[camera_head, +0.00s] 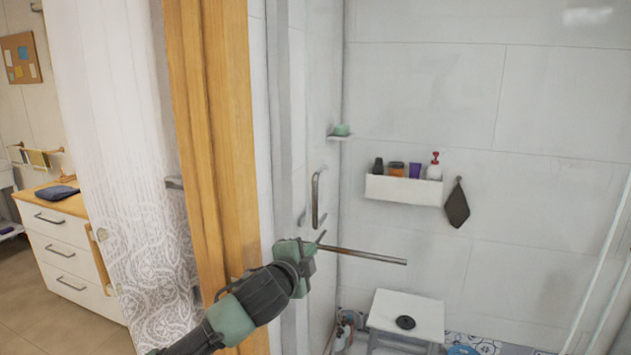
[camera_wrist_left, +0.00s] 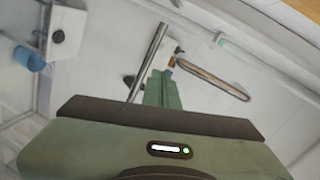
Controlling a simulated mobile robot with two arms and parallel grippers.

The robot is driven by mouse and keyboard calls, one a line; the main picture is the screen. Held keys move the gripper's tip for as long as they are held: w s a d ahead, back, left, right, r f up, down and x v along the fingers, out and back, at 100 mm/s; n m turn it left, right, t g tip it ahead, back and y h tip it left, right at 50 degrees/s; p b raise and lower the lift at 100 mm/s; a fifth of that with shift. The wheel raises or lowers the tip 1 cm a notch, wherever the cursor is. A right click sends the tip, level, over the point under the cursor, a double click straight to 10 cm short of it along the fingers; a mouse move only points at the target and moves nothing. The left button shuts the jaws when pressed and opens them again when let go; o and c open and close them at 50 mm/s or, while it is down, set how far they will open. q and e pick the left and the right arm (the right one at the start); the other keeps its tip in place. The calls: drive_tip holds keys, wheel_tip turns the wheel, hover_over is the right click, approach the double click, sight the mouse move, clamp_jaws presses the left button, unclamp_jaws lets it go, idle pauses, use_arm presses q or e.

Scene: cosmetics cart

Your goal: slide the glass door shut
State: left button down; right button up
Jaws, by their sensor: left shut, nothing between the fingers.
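My left gripper (camera_head: 319,242) reaches in from the lower left in front of the shower; its fingers are shut and empty. In the left wrist view the green fingers (camera_wrist_left: 163,88) are together, close to a straight metal bar (camera_wrist_left: 148,62) and a curved metal handle (camera_wrist_left: 212,78). In the head view the upright handle (camera_head: 316,198) is just above the gripper, and the bar (camera_head: 365,256) runs right from beside the fingertips. I cannot tell whether the fingers touch either. Clear glass with a pale slanting edge (camera_head: 603,265) shows at the right; the door's extent is hard to make out.
A wooden post (camera_head: 222,150) and white curtain (camera_head: 125,150) stand left of the shower. Inside are a white stool (camera_head: 407,312), a bottle shelf (camera_head: 403,190) and a hanging dark cloth (camera_head: 457,206). A white drawer cabinet (camera_head: 70,262) stands far left.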

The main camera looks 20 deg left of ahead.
sight(315, 183)
use_arm(q)
drive_tip(key=s+d+r+m+t, duration=0.1)
drive_tip(key=s+r+m, duration=0.15)
drive_tip(key=r, duration=0.45)
drive_tip(key=s+d+r+m+t, duration=0.1)
drive_tip(key=s+d+r, duration=0.15)
drive_tip(key=r, duration=0.55)
drive_tip(key=shift+h, duration=0.4)
drive_tip(key=shift+w+a+f+p, duration=0.1)
drive_tip(key=shift+w+a+p, duration=0.75)
drive_tip(key=shift+w, duration=0.95)
drive_tip(key=shift+w+a+f+p, duration=0.1)
drive_tip(key=shift+w+a+p, duration=0.3)
drive_tip(key=shift+w+p, duration=1.15)
drive_tip(key=shift+w+a+f+p, duration=0.1)
drive_tip(key=shift+w+a+p, duration=0.6)
drive_tip(key=shift+w, duration=1.4)
drive_tip(key=shift+a+n, duration=0.1)
drive_tip(key=shift+n, duration=0.15)
